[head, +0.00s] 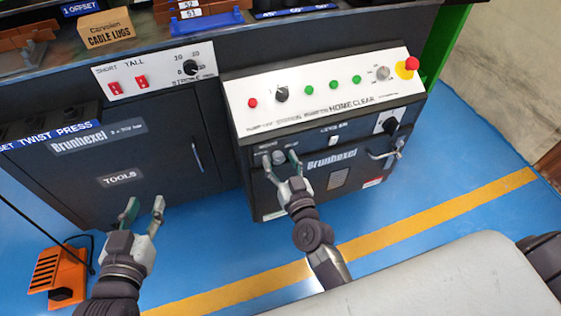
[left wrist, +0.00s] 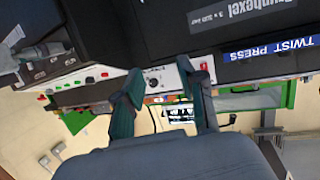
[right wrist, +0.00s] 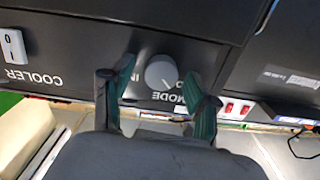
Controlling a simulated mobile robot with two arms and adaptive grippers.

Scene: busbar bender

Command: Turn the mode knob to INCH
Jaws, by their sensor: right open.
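The mode knob (right wrist: 161,72) is a round grey knob on the dark front of the machine, with MODE lettering beside it and partly covered lettering starting "IN". Its pointer setting is too unclear to tell. My right gripper (right wrist: 159,78) is open, with one finger on each side of the knob; whether the fingers touch it I cannot tell. In the head view the knob (head: 279,157) shows between the right fingertips, below the sloped button panel. My left gripper (head: 145,203) is open and empty in front of the TOOLS cabinet (head: 140,160); its spread fingers also show in the left wrist view (left wrist: 160,72).
The sloped panel (head: 300,107) above carries several green buttons, a black knob and a red emergency stop (head: 411,64). A black rotary switch (head: 390,125) and handle (head: 385,153) are on the right of the front. An orange pedal (head: 60,275) stands on the blue floor at left.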

